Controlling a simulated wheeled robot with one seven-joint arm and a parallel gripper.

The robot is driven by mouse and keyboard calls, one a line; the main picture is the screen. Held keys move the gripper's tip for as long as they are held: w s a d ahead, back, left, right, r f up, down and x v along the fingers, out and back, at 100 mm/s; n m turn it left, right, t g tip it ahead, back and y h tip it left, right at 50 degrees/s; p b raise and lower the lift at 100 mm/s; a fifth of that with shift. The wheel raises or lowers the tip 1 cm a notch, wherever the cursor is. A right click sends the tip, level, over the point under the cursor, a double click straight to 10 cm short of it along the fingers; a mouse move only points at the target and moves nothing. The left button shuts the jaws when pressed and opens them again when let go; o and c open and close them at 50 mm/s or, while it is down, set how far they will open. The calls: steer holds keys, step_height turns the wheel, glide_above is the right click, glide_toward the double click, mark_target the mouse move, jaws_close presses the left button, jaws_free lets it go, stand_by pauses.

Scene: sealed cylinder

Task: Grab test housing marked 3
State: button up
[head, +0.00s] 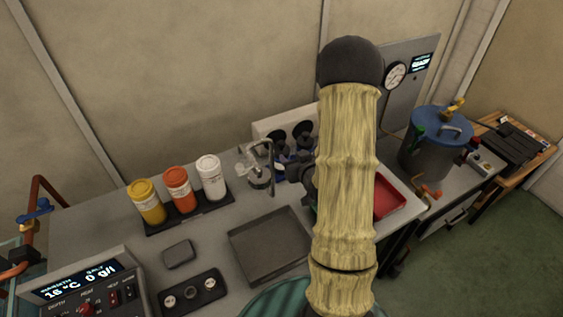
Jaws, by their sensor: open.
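Three lidded canisters stand upright in a row on a dark tray (190,222) at the back left of the bench: a yellow one (146,202), an orange one (181,189) and a white one (211,178). Their labels are too small to read, and I cannot make out a 3 anywhere. My arm, in a pale yellow sleeve, rises through the middle of the view and hides part of the bench.
A metal-framed clear vessel (260,178) stands near a white unit with dark round openings (285,126). A square grey tray (268,245) lies in front. A red tray (389,201) and blue-lidded pot (437,145) are right of my arm. A control panel (90,293) fills the lower left.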

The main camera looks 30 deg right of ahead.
mark_target(286, 149)
steer(key=x, duration=0.8)
steer(key=x, duration=0.5)
steer(key=shift+a+r, duration=0.15)
steer(key=shift+a, duration=0.05)
steer(key=shift+w+d, duration=0.15)
steer(key=shift+w, duration=0.1)
steer(key=shift+s, duration=0.1)
jaws_close()
